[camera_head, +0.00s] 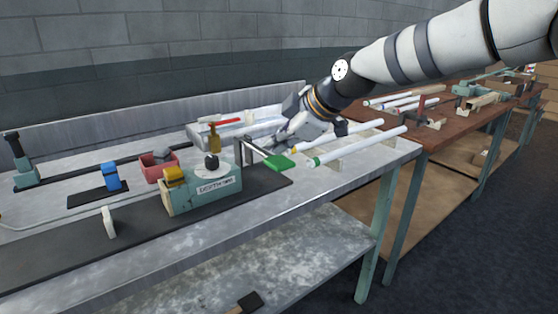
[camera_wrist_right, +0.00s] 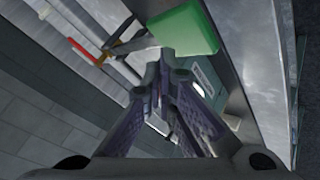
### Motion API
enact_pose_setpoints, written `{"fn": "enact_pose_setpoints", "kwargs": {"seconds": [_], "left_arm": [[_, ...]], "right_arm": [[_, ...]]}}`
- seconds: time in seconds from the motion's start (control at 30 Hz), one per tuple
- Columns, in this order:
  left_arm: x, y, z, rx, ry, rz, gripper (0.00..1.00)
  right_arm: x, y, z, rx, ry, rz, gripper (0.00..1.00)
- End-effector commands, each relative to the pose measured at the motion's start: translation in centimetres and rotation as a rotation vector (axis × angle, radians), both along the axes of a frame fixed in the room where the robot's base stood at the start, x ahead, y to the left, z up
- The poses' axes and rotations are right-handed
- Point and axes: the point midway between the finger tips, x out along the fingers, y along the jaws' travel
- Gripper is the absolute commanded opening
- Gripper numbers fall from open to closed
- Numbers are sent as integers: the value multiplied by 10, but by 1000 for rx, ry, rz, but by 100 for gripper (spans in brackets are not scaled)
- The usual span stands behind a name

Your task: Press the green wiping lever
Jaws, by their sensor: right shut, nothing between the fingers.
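The green wiping lever (camera_head: 279,162) sticks out on a metal arm to the right of the pale green machine box (camera_head: 205,190) on the workbench. Its flat green paddle also shows large in the right wrist view (camera_wrist_right: 184,30), just beyond my fingertips. My right gripper (camera_head: 280,138) comes in from the upper right and is behind the lever in the head view. In the right wrist view its fingers (camera_wrist_right: 163,70) are together and empty. Whether they touch the paddle I cannot tell. My left gripper is not in view.
White glass tubes (camera_head: 360,146) with coloured ends lie on supports right of the lever. A red bin (camera_head: 158,168), a blue-topped piece (camera_head: 111,176) and an amber bottle (camera_head: 214,138) stand left. A brown table (camera_head: 450,115) stands behind right.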

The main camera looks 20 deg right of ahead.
Motion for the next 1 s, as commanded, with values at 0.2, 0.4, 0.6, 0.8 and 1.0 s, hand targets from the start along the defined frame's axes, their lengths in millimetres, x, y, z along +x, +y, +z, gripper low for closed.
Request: {"fn": "enact_pose_setpoints", "kwargs": {"seconds": [0.2, 0.4, 0.6, 0.8, 1.0], "left_arm": [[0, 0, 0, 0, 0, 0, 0], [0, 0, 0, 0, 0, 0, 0], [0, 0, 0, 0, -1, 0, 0], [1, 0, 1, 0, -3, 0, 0], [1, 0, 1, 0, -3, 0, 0]], "right_arm": [[0, 0, 0, 0, 0, 0, 0], [0, 0, 0, 0, 0, 0, 0], [0, 0, -2, 0, 1, 1, 0], [0, 0, -9, 0, 1, 1, 0], [0, 0, -9, 0, 0, 0, 0]]}}
